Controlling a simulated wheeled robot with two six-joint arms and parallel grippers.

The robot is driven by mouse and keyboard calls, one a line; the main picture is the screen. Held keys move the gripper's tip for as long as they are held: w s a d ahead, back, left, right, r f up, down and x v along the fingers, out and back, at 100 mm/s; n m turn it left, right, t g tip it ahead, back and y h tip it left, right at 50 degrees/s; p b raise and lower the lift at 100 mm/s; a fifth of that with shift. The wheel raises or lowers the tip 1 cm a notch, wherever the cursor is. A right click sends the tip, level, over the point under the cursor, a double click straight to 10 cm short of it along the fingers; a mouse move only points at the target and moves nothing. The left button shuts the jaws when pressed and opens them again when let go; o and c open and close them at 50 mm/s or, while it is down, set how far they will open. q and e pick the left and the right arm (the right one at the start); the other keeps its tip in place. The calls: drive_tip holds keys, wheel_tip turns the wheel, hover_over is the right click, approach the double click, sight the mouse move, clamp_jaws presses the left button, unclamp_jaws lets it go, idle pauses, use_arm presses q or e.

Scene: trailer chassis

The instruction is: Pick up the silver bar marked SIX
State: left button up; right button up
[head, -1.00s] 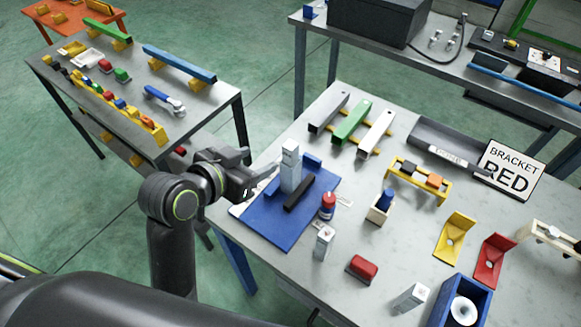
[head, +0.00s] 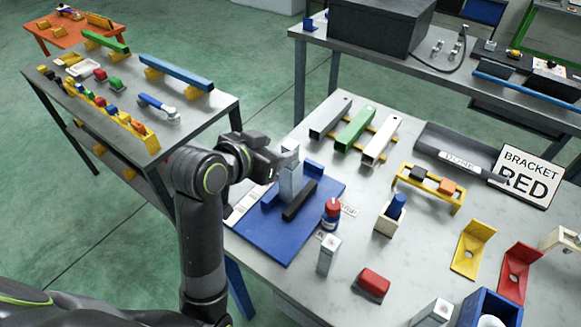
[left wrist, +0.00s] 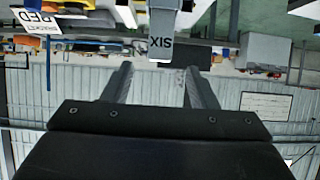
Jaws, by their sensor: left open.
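A silver bar marked SIX (left wrist: 163,35) shows at the top of the left wrist view, its lettering upside down there. In the head view a silver bar (head: 290,184) stands upright on the blue base (head: 262,238), beside a black bar (head: 299,200). My left gripper (head: 281,163) comes at its upper part from the left. In the left wrist view the open fingers (left wrist: 158,72) point at the bar, which lies in line with the gap between them. I cannot tell whether they touch it. The fingertips are partly hidden in the head view. My right gripper is not in view.
Long bars (head: 354,130) rest on yellow supports behind. A side table (head: 130,75) stands at left.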

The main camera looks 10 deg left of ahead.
sight(288, 146)
use_arm(q)
drive_tip(key=shift+p+x, duration=0.5)
drive_tip(key=shift+x, duration=2.6)
drive_tip(key=shift+s, duration=0.1)
clamp_jaws()
